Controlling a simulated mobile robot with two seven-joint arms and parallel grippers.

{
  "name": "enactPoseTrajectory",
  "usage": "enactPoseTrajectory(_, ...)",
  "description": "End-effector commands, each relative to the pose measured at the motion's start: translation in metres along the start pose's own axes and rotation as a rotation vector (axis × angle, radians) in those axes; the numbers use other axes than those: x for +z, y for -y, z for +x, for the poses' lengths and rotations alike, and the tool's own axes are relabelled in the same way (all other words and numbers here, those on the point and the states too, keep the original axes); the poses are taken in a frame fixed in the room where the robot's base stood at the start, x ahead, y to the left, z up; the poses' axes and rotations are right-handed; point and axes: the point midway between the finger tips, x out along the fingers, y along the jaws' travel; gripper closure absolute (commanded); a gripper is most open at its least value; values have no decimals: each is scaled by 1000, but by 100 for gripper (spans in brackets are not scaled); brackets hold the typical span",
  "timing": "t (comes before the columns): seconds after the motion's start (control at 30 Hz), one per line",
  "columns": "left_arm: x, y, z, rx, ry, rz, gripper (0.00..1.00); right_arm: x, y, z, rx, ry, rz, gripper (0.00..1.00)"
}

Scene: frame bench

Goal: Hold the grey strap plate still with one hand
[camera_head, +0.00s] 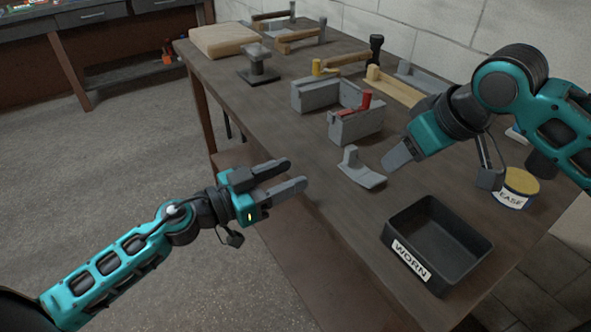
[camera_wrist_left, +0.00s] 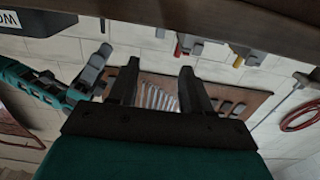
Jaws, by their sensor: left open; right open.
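The grey strap plate (camera_head: 361,170), a small bent piece with a flat foot and an upright end, lies on the bench between my two grippers, touched by neither as far as I can see. My left gripper (camera_head: 297,172) is open and empty, off the bench's front edge, left of the plate with its fingers pointing towards it. Its open fingers also show in the left wrist view (camera_wrist_left: 158,85). My right gripper (camera_head: 393,162) is open, just right of the plate and above the bench; one finger hides the other. I cannot make out the plate in the left wrist view.
A black tray labelled WORN (camera_head: 404,262) stands near the front. A grey vise-like block (camera_head: 357,124) with a red part stands behind the plate. A yellow-lidded grease tin (camera_head: 516,188) is at the right. The bench's front edge (camera_head: 290,235) lies close to my left arm.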

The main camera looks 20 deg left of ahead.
Motion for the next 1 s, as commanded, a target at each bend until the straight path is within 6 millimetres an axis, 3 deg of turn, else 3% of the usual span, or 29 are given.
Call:
enactPoseTrajectory(0.27,-2,0,29,2,-2,2,51,0,0,0,0,0,0,57)
enactPoseTrajectory(0.7,-1,0,103,1,-2,-1,51,0,0,0,0,0,0,57)
enactPoseTrajectory(1.0,0,0,127,1,1,-2,51,0,0,0,0,0,0,57)
